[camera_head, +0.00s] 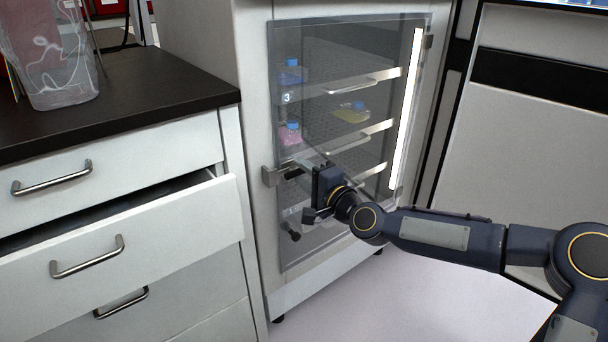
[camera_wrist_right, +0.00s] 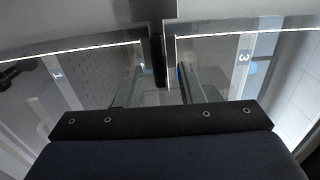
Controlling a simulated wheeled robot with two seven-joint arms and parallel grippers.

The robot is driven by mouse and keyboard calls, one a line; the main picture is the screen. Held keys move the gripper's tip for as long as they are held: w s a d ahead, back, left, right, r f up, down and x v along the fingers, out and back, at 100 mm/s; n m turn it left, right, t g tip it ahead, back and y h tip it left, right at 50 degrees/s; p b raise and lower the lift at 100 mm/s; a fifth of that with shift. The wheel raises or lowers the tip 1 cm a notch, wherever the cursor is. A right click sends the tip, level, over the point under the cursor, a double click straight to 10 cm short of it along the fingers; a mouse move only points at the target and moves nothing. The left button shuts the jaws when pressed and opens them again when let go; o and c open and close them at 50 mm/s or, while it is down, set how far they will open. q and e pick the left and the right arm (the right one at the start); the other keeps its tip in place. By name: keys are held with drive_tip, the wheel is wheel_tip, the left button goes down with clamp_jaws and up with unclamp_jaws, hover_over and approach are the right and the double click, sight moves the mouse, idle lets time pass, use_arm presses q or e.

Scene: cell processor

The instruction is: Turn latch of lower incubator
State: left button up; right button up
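The incubator (camera_head: 320,222) has a clear glass door in the head view, with lit shelves behind it. Its latch (camera_head: 269,177) is a metal bracket with a dark handle at the door's left edge; the dark handle also shows upright in the right wrist view (camera_wrist_right: 158,62). My right gripper (camera_head: 302,168) is at this latch, pointing left. In the right wrist view its fingers (camera_wrist_right: 160,92) stand apart on either side of the handle's line. Whether they touch it I cannot tell. The gripper body hides part of the latch. My left gripper is not in view.
Left of the incubator is a white drawer cabinet (camera_head: 165,258) with a dark top and a partly pulled-out drawer. Blue-capped flasks (camera_head: 292,77) stand on the shelves behind the glass. The floor (camera_head: 370,305) in front is clear.

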drive_tip(key=p+v, duration=0.1)
drive_tip(key=v, duration=0.6)
drive_tip(key=shift+s+d+p, duration=0.25)
drive_tip(key=shift+s+p, duration=0.05)
drive_tip(key=shift+p, duration=0.1)
